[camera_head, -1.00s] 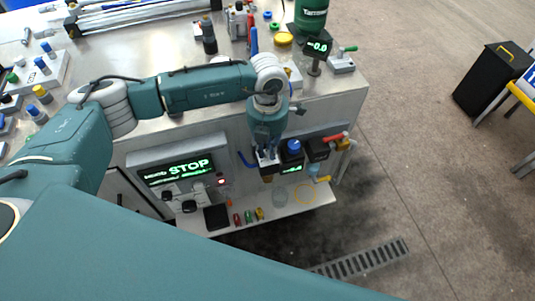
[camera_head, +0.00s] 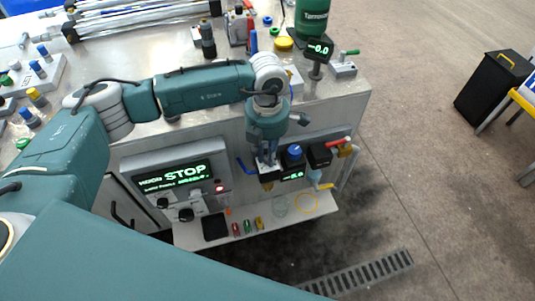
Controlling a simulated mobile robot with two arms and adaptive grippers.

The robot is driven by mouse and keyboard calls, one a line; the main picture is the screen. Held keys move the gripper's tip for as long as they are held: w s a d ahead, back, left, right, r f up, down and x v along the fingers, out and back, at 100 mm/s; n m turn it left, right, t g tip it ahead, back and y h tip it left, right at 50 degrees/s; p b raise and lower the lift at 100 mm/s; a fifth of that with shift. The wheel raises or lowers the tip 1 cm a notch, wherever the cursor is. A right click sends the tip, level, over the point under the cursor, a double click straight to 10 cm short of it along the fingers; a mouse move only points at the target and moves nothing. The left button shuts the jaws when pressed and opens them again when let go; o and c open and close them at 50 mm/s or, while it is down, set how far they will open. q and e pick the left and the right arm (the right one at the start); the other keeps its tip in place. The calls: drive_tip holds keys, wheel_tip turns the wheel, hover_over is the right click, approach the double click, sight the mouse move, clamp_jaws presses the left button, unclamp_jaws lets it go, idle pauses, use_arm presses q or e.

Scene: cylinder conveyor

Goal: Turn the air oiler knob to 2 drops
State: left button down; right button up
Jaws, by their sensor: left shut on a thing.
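My left arm reaches over the bench edge, and my left gripper (camera_head: 267,162) points down at the air unit on the cabinet front. Its fingers are shut on the top of the air oiler (camera_head: 267,184), at the left end of the unit. The fingers hide the air oiler knob, so its setting cannot be read. A yellowish lower part of the oiler shows beneath the fingers. My right gripper is not in view.
Just right of the fingers are a blue knob (camera_head: 294,152) and a small green display (camera_head: 292,176). A red-handled valve (camera_head: 338,141) is further right. The STOP panel (camera_head: 177,178) is at left. A shelf (camera_head: 270,212) with small items lies below.

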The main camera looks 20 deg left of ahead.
use_arm(q)
drive_tip(key=c, duration=1.7)
unclamp_jaws()
drive_tip(key=shift+o, duration=0.2)
wheel_tip(320, 180, up, 12)
